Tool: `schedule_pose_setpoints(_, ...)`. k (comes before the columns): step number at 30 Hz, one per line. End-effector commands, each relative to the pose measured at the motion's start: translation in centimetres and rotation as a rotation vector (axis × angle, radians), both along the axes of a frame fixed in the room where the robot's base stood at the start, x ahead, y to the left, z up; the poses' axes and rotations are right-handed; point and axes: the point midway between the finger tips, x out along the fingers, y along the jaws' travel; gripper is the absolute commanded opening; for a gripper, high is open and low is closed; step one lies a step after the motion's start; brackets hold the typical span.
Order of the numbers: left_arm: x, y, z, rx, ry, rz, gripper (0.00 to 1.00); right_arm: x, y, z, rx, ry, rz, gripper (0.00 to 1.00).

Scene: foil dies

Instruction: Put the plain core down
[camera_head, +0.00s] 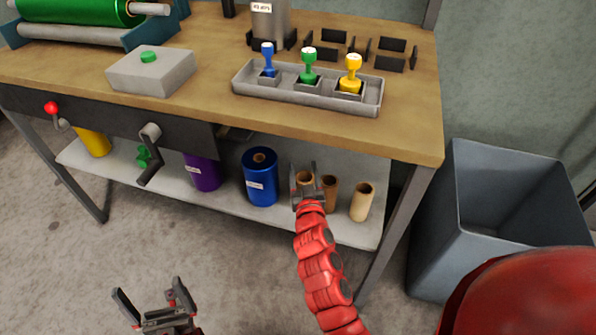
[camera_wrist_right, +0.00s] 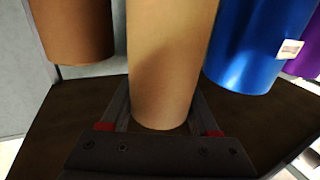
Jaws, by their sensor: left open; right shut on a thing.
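The plain core (camera_head: 305,178) is a tan open tube. It stands upright in my right gripper (camera_head: 305,187), at the front of the lower shelf (camera_head: 235,208) under the bench. In the right wrist view the core (camera_wrist_right: 171,65) fills the space between the fingers, with a finger on each side. I cannot tell whether its bottom touches the shelf. My left gripper (camera_head: 155,303) is open and empty, low over the floor at the bottom left, away from the cores.
A brown core (camera_head: 331,190) and a pale core (camera_head: 362,202) stand right of the held one. A blue roll (camera_head: 260,182) stands close on its left, with a purple roll (camera_head: 203,172) beyond. A grey bin (camera_head: 482,225) is at the right, past the bench leg (camera_head: 408,225).

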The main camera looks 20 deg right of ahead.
Motion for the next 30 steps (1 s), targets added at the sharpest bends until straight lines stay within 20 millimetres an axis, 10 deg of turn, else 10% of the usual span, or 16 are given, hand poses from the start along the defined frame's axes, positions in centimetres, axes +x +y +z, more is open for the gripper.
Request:
schedule_pose_setpoints(7, 0.0, 0.0, -0.7, 0.0, 0.0, 0.0, 1.0, 3.7, 0.0, -0.3, -0.001, -0.003, 0.0, 0.0)
schedule_pose_setpoints(15, 0.0, 0.0, -2.6, 0.0, 0.0, 0.0, 1.0, 3.9, -0.1, -3.8, 0.001, 0.003, -0.002, 0.0)
schedule_pose_setpoints(28, 0.0, 0.0, -3.0, 0.0, 0.0, 0.0, 1.0, 3.9, 0.0, -4.3, 0.0, 0.0, 0.0, 0.0)
schedule_pose_setpoints(29, 0.0, 0.0, -2.9, 0.0, 0.0, 0.0, 1.0, 3.9, 0.0, -4.3, 0.0, 0.0, 0.0, 0.63)
schedule_pose_setpoints(30, 0.0, 0.0, -2.8, 0.0, 0.0, 0.0, 1.0, 3.9, 0.0, -4.1, 0.0, 0.0, 0.0, 0.71)
